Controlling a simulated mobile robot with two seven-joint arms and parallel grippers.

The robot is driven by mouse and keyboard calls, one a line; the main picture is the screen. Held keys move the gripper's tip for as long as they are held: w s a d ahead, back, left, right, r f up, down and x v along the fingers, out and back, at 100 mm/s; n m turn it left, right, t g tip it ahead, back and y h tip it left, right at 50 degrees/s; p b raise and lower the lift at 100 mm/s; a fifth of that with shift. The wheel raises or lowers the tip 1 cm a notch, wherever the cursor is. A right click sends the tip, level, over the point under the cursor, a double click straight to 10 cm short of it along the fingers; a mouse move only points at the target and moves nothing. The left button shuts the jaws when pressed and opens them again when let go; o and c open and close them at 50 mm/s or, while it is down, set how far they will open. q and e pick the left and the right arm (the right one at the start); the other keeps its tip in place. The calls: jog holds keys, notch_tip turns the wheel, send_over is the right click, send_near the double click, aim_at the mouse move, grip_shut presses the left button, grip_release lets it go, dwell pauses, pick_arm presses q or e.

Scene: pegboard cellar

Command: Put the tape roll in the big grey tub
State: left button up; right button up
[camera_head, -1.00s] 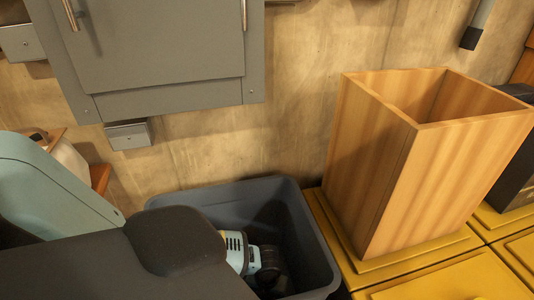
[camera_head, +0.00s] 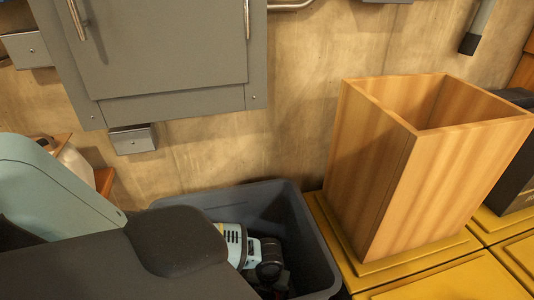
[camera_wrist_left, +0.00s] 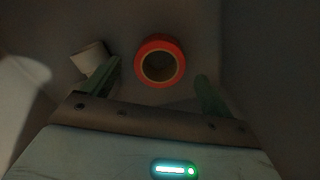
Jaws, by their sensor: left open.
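The big grey tub (camera_head: 292,200) stands on the floor against the wall in the head view. My left arm reaches over its near left side and its wrist part is down inside. In the left wrist view the tape roll (camera_wrist_left: 143,71), an orange-red ring with a paler inner edge, lies on a dark grey surface that looks like the tub's floor. My left gripper (camera_wrist_left: 158,76) is open, its fingers apart on either side of the roll's near part in the picture; contact is not visible. The roll is hidden in the head view. My right gripper is not in view.
A small whitish object (camera_wrist_left: 90,58) lies left of the roll in the wrist view. A tall open wooden box (camera_head: 385,170) stands on yellow units (camera_head: 450,280) right of the tub. A grey wall cabinet (camera_head: 165,50) hangs above, with a small metal box (camera_head: 132,139) beneath.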

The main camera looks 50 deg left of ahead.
pick_arm(q)
notch_tip(320, 180, up, 8)
jog(key=p, duration=0.1)
jog(key=shift+f, duration=0.2)
